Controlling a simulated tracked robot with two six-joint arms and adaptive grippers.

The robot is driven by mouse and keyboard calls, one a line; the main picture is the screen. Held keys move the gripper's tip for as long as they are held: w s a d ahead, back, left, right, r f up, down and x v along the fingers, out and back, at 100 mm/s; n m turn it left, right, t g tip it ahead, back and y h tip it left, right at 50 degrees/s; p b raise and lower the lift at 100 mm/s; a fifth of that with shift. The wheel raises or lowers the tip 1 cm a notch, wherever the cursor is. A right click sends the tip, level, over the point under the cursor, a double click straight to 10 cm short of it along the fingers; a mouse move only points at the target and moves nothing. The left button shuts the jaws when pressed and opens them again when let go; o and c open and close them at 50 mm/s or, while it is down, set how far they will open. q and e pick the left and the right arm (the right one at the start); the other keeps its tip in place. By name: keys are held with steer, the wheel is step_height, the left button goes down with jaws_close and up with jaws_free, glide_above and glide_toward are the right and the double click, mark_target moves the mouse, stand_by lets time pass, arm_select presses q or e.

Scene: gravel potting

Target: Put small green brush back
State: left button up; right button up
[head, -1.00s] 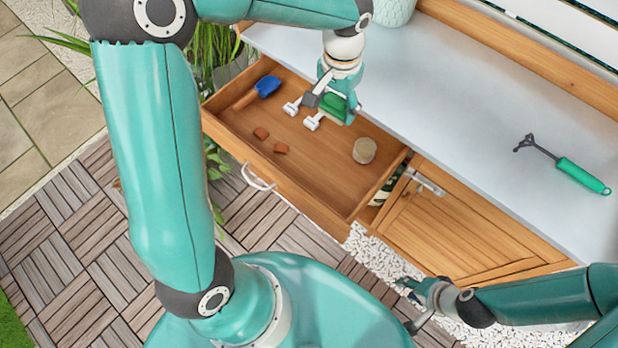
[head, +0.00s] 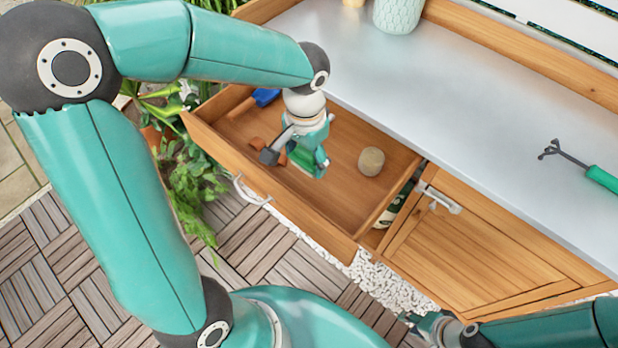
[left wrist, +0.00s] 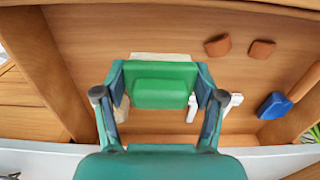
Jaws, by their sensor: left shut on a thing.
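The small green brush (left wrist: 160,88) is between the fingers of my left gripper (left wrist: 160,100), with a pale strip along its far edge in the left wrist view. In the head view the left gripper (head: 297,152) is over the open wooden drawer (head: 280,200), and the green brush (head: 309,160) shows at its lower end. I cannot tell whether the brush touches the drawer floor.
The drawer holds a round beige object (head: 371,161), terracotta pieces (left wrist: 217,46), a blue scoop (left wrist: 274,105) and white pieces (left wrist: 235,100) beside the gripper.

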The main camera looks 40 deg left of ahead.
mark_target(307, 183)
arm_select(q)
steer(key=shift+f+b, duration=0.35)
steer(key=shift+f, duration=3.1)
steer(key=shift+f, duration=0.1)
steer(key=o, duration=1.1)
steer(key=shift+r, duration=0.3)
step_height(307, 183, up, 12)
steer(key=shift+f+p, duration=0.15)
steer(key=shift+p, duration=0.65)
